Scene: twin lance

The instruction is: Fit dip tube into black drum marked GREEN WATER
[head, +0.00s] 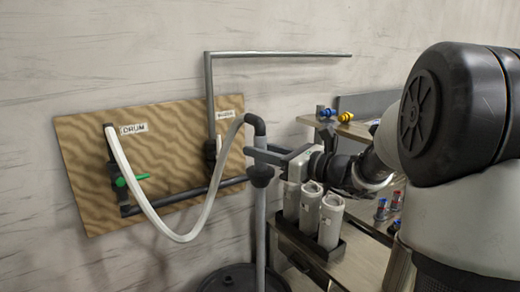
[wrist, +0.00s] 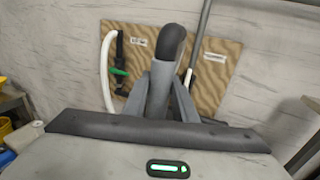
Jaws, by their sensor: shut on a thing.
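The dip tube (head: 260,220) is a long grey tube, upright in the head view, with a dark bent top and a dark collar below my gripper. My gripper (head: 262,154) is shut on it near the top. In the wrist view the tube (wrist: 159,90) stands between my two fingers (wrist: 160,85). A white hose (head: 150,205) loops from the tube's top to the fitting by the DRUM label. The black drum (head: 225,280) shows only its lid at the bottom edge. The tube's lower end is hidden, so I cannot tell whether it is in the drum's opening. No GREEN WATER marking shows.
A wooden wall board (head: 85,165) carries dark pipework, a green-handled valve (head: 130,180) and a tall grey pipe (head: 209,90). White canisters (head: 330,222) stand in a dark tray close below my gripper. A bench (head: 350,130) with coloured fittings is at the right.

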